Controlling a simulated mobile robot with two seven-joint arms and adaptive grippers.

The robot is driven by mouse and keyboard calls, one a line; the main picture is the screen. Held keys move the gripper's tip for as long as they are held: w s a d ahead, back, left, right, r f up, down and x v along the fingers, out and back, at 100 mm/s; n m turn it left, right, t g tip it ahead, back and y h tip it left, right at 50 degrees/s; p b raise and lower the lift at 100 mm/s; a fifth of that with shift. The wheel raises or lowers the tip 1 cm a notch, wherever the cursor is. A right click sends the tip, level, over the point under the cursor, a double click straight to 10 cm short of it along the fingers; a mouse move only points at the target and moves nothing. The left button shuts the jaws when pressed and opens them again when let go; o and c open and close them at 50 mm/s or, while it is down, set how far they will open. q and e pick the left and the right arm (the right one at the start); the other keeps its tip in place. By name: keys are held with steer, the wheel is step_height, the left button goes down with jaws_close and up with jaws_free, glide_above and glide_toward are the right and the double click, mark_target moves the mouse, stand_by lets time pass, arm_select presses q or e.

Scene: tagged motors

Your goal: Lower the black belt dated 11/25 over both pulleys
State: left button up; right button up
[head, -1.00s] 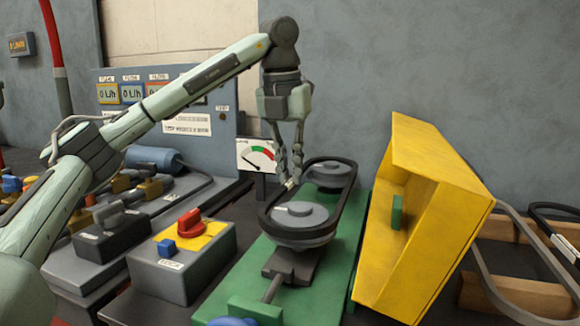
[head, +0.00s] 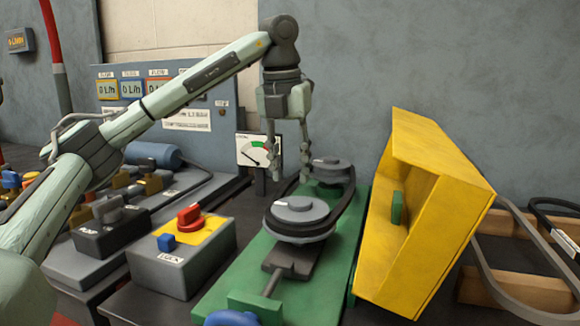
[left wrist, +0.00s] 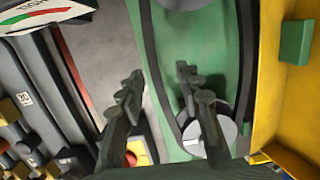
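The black belt (head: 345,207) runs around the near grey pulley (head: 300,212) and the far grey pulley (head: 330,170) on a green base. It lies low around the near pulley, below its top face. No date is readable on it. In the left wrist view the belt (left wrist: 247,60) forms a long loop, with the near pulley (left wrist: 205,130) inside it. My left gripper (head: 289,176) hangs above the left side of the loop, fingers spread and empty. In the left wrist view its fingertips (left wrist: 158,85) stand apart near the belt's left run. My right gripper is out of view.
A tilted yellow guard (head: 445,190) stands close right of the pulleys. A box with a red knob (head: 190,220) stands to the left and a dial gauge (head: 257,152) behind. At far right, a grey belt (head: 490,275) and a tagged black belt (head: 550,222) lie by wooden blocks.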

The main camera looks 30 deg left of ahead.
arm_select(q)
step_height(320, 180, up, 12)
steer(key=s, duration=0.1)
steer(key=shift+s, duration=0.4)
steer(key=shift+f, duration=0.15)
